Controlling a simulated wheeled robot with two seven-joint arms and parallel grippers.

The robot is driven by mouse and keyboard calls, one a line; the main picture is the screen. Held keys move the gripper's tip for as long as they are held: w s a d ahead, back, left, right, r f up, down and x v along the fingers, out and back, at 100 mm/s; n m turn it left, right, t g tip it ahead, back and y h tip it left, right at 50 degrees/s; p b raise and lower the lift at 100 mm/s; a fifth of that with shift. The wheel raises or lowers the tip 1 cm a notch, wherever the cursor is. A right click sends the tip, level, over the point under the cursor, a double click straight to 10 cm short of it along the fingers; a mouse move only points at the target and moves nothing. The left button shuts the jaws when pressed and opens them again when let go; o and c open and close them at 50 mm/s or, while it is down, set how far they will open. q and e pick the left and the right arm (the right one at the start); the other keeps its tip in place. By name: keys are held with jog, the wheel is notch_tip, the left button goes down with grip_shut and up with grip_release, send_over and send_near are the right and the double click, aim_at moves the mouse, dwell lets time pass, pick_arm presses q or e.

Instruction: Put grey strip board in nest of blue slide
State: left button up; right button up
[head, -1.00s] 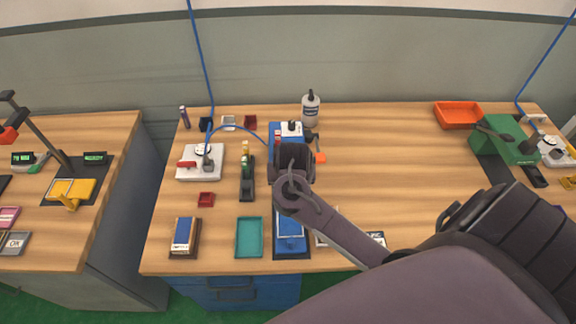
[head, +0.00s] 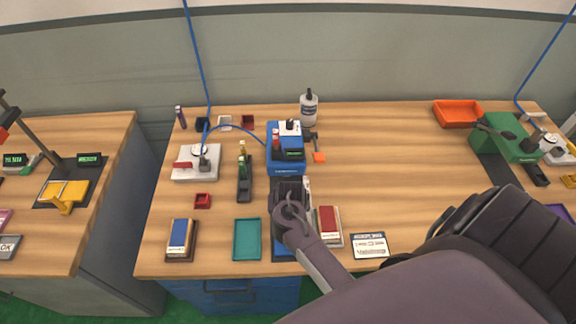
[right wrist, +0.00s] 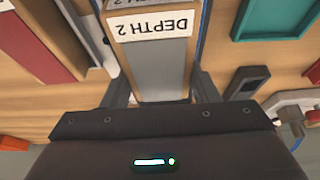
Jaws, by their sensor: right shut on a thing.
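My right gripper (head: 291,192) is over the blue slide (head: 284,250), in front of the blue machine (head: 286,160). In the right wrist view my right gripper (right wrist: 158,90) is shut on the grey strip board (right wrist: 163,68), a wooden block with a grey top and a white "DEPTH 2" label. Thin blue edges of the slide show beside the board. The gripper hides the board in the head view and covers much of the slide. I cannot tell whether the board touches the nest. My left gripper is not in view.
A teal tray (head: 247,239) lies left of the slide, and a red-topped block (head: 329,225) lies right of it. A black stand (head: 244,178) is left of the machine. The table's right middle is clear.

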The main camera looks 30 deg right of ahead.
jog(key=shift+f, duration=0.2)
jog(key=o, duration=1)
jog(key=shift+s, duration=0.15)
jog(key=shift+o, duration=0.2)
jog(key=shift+r, duration=0.3)
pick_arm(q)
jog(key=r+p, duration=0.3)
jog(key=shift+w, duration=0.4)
pick_arm(e)
jog(key=v, duration=1.1)
jog(key=shift+r, duration=0.35)
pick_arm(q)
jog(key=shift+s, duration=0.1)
pick_arm(e)
jog(key=shift+a, duration=0.1)
